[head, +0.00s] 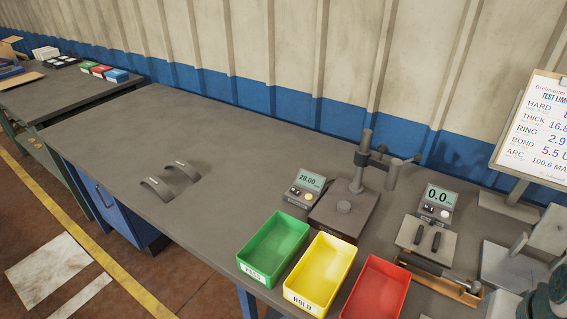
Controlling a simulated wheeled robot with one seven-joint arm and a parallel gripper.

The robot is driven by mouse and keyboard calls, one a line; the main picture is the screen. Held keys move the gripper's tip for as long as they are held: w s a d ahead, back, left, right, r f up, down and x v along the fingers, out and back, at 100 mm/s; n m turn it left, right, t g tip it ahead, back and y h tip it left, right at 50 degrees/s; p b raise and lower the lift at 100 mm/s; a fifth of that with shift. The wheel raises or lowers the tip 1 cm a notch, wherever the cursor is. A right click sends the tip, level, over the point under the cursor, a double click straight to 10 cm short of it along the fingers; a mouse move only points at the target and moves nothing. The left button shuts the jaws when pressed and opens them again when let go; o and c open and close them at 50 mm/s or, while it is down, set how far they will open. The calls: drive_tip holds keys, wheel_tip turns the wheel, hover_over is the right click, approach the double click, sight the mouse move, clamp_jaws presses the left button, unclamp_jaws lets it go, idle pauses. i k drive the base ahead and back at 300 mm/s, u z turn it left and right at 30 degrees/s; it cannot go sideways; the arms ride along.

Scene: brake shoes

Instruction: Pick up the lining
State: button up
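Two dark grey curved linings lie on the left half of the grey workbench (110,140). The nearer lining (156,188) is close to the bench's front edge. The farther lining (184,170) lies just behind it and to the right. Both are arched, each with a small light mark on top, and they look slightly apart. I cannot tell which one the task means. My gripper is not in view.
Green (273,247), yellow (320,274) and red (376,288) bins line the front edge. Behind them stand a gauge stand (345,208), a display (306,187) reading 28.00, and a scale (435,205) reading 0.0. A clipboard (540,125) stands right. Bench around the linings is clear.

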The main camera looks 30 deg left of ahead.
sight(158, 185)
drive_tip(key=u, duration=3.15)
drive_tip(key=i, duration=3.6)
drive_tip(key=z, duration=1.4)
